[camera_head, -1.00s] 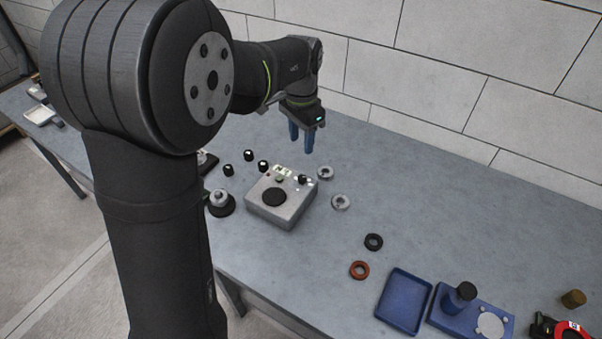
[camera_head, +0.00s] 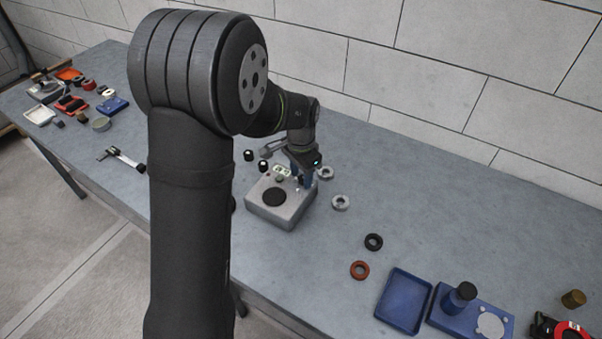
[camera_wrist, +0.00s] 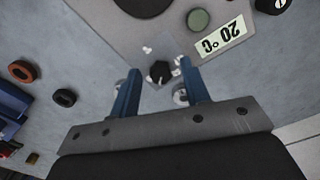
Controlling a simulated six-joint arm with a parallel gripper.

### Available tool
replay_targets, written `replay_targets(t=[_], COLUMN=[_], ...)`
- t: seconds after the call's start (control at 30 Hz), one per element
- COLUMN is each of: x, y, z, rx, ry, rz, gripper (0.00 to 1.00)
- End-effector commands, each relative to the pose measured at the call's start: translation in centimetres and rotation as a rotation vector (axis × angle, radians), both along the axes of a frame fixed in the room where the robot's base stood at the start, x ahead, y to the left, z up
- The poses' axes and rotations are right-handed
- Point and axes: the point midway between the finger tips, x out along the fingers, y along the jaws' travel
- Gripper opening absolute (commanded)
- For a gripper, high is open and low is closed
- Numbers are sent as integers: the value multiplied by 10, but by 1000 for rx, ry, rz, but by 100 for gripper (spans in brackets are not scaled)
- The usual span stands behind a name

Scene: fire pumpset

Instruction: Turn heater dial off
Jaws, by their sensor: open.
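The heater (camera_head: 266,217) is a light grey box with a round black plate (camera_head: 275,197) on top. It also shows in the wrist view (camera_wrist: 150,38), upside down, with a green button (camera_wrist: 198,19) and a display (camera_wrist: 220,35) reading 20 °C. The heater dial (camera_wrist: 159,71) is a small black knob with white marks near it. My gripper (camera_head: 302,180) is low over the heater's back right corner, fingers pointing down. In the wrist view its two blue fingers (camera_wrist: 159,66) are open, one on each side of the dial. I cannot tell whether either touches it.
Two metal rings (camera_head: 341,202) (camera_head: 325,173) lie close to the heater's right. Black caps (camera_head: 250,155) stand behind it. A black ring (camera_head: 373,242), an orange ring (camera_head: 359,270) and a blue tray (camera_head: 404,301) lie further right. The table's back right is clear.

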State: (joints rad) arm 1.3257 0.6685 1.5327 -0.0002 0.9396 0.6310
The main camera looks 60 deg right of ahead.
Motion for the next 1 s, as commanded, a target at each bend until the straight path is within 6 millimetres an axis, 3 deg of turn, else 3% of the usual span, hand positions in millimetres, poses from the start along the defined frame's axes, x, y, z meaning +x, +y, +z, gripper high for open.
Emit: replay_targets(t=[0.07, 0.27, 0.67, 1.0], x=[0, 0, 0, -1], y=[0, 0, 0, 0], z=[0, 0, 0, 1], rx=[0, 0, 0, 1], ry=[0, 0, 0, 0], rz=[0, 0, 63, 316], gripper=[39, 0, 0, 0])
